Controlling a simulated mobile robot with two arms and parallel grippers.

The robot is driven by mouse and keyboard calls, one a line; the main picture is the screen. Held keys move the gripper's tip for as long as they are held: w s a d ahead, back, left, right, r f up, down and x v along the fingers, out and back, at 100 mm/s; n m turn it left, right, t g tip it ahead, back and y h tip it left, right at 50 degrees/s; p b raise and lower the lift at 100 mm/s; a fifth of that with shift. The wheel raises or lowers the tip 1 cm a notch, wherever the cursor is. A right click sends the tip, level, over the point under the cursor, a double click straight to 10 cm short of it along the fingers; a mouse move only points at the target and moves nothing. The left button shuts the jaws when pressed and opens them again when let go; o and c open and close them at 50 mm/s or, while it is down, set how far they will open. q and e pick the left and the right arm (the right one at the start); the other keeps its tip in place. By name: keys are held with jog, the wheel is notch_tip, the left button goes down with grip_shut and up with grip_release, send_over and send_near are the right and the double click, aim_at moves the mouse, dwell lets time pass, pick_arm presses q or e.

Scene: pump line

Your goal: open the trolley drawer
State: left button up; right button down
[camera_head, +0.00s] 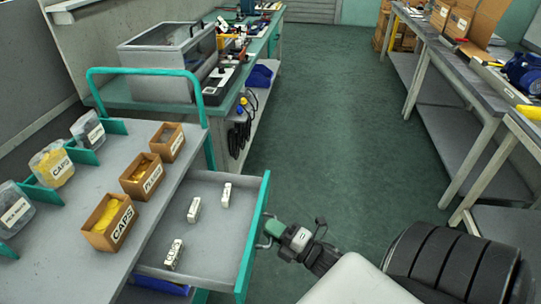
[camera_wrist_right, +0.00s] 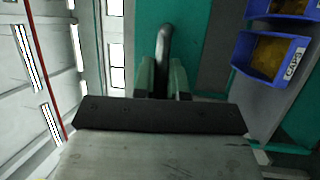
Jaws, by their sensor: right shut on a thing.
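The trolley (camera_head: 150,205) stands at the left in the head view. Its grey drawer (camera_head: 218,240) with a teal front (camera_head: 251,240) is pulled out to the right, and its inside shows. Several small white labelled pieces lie in it. My right gripper (camera_head: 270,231) is at the outer side of the drawer front, shut on the metal drawer handle (camera_head: 262,244). In the right wrist view, the handle (camera_wrist_right: 164,50) runs between the two greenish fingers (camera_wrist_right: 162,80). My left gripper is not in view.
Open boxes of caps (camera_head: 109,222) and clear bins (camera_head: 52,165) stand on the trolley top. A workbench (camera_head: 255,45) stands behind it. Another grey bench (camera_head: 455,70) runs along the right. The green floor (camera_head: 330,120) between them is clear.

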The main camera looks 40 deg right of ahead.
jog(key=c, duration=1.2)
grip_release()
jog(key=b+v, duration=0.1)
jog(key=v, duration=1)
